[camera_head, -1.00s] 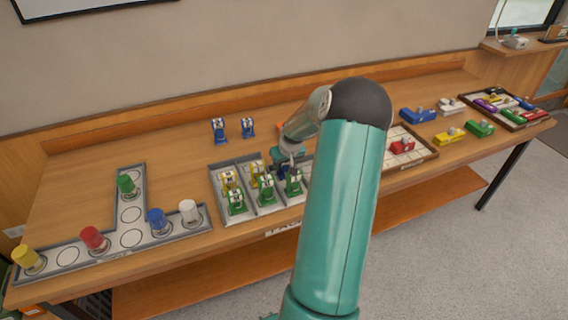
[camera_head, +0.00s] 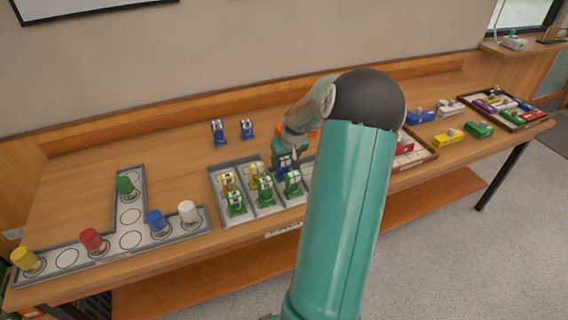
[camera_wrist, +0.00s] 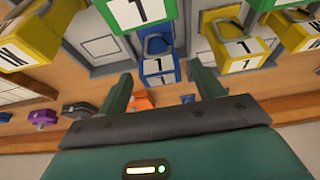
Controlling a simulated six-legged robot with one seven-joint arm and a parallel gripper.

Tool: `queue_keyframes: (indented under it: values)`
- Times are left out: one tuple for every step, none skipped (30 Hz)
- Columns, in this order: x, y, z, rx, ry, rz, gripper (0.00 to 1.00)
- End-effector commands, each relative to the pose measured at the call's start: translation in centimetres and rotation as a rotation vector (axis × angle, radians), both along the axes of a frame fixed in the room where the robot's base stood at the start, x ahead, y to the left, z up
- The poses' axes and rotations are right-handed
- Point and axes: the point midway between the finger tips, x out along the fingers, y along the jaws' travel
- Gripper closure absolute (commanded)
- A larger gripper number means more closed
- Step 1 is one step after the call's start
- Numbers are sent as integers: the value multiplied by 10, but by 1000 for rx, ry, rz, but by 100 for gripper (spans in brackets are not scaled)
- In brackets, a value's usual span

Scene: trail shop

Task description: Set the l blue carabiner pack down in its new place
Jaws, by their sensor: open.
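The blue carabiner pack (camera_wrist: 158,66), with a white label reading "l", stands in a compartment of the grey tray (camera_head: 217,178). In the head view only a bit of blue (camera_head: 282,172) shows below my gripper (camera_head: 288,160), behind a green pack (camera_head: 292,184). In the wrist view my gripper (camera_wrist: 163,86) is open, with its fingers apart on either side of the lower end of the blue pack. I cannot tell whether they touch it. A green pack (camera_wrist: 135,12) labelled "l" and a yellow pack (camera_wrist: 235,45) labelled "l" are close by.
Several green and yellow packs fill the tray's other compartments. Two blue packs (camera_head: 219,132) (camera_head: 247,128) stand behind the tray. An orange thing (camera_head: 311,128) is partly hidden behind my wrist. The left tray (camera_head: 107,254) holds coloured cylinders.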

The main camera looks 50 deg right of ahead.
Motion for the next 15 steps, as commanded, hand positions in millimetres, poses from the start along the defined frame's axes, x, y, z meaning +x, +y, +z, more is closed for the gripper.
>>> queue_keyframes:
  values:
    - [-5,1,12,-3,-1,-3,33]
    - [-7,3,18,-3,0,-2,33]
    - [-9,5,26,-3,-2,-3,33]
    - [-11,6,31,-3,-1,-2,33]
    - [-13,7,36,-3,-1,-1,33]
    - [-15,8,42,-2,-1,-2,33]
    - [-17,9,46,-2,-1,-2,33]
    - [-18,10,49,-2,0,-2,33]
    - [-19,11,53,0,0,-1,33]
    - [-20,12,55,1,1,-1,33]
    - [-21,12,56,1,1,0,33]
    - [-21,13,58,0,0,0,33]
    - [-21,13,59,0,0,0,33]
    - [-22,13,60,1,1,0,33]
    - [-22,13,60,2,0,-1,33]
